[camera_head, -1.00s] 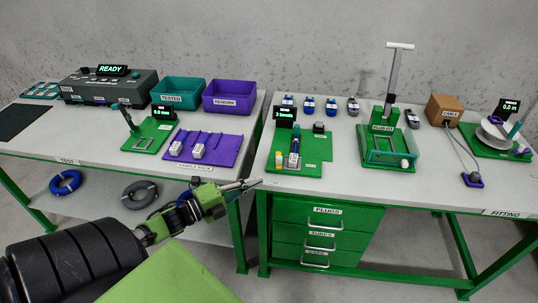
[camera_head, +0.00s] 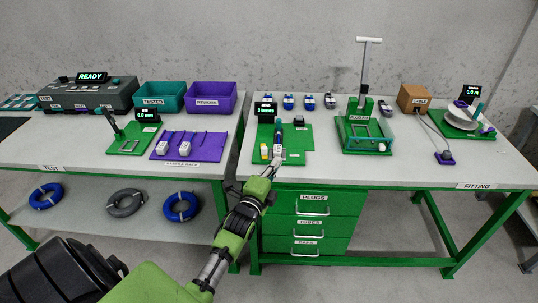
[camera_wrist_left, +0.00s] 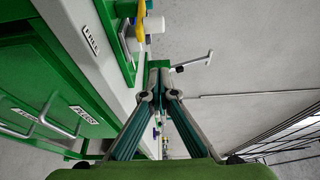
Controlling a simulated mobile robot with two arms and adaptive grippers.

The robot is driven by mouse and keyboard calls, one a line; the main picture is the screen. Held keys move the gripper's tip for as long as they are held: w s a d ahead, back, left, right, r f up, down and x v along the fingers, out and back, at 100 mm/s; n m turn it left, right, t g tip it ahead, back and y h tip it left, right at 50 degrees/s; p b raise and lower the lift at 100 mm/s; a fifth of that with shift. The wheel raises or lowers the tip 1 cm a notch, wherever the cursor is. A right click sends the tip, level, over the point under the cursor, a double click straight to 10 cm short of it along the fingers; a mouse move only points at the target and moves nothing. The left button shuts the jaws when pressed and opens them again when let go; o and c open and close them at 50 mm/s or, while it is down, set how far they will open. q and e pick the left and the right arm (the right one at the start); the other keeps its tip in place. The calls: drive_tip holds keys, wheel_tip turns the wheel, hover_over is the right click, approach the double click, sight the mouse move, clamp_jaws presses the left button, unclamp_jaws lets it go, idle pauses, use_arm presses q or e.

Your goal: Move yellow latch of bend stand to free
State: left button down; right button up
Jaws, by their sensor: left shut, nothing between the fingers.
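The bend stand (camera_head: 303,140) is a green plate near the front edge of the right-hand table, with a small display reading what looks like "3 bends" at its back. A small yellow part (camera_head: 264,151), apparently the latch, is at its front left. In the left wrist view a yellow part (camera_wrist_left: 141,28) shows beside a white cylinder (camera_wrist_left: 154,25). My left gripper (camera_head: 277,163) is shut and empty at the stand's front edge, to the right of the yellow part. Its fingertips (camera_wrist_left: 160,72) meet in the wrist view. Contact with the stand cannot be told. My right gripper is out of view.
The green plug stand (camera_head: 366,136) with its tall T-handle is to the right. A purple rack (camera_head: 205,152) is to the left. Several blue and grey plugs (camera_head: 309,102) line the table behind. Green drawers (camera_head: 312,225) are below the table edge.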

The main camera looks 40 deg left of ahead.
sight(265, 152)
use_arm(q)
drive_tip(key=x, duration=0.5)
drive_tip(key=shift+w, duration=0.15)
drive_tip(key=s+a, duration=0.1)
drive_tip(key=s+a+p, duration=0.1)
drive_tip(key=a, duration=0.1)
drive_tip(key=shift+s+a, duration=0.15)
drive_tip(key=shift+s, duration=0.1)
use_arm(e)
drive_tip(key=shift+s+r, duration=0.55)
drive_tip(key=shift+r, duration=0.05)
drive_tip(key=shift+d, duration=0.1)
use_arm(q)
drive_tip(key=shift+s+a+p, duration=0.4)
drive_tip(key=shift+s+a, duration=0.1)
drive_tip(key=shift+a, duration=0.3)
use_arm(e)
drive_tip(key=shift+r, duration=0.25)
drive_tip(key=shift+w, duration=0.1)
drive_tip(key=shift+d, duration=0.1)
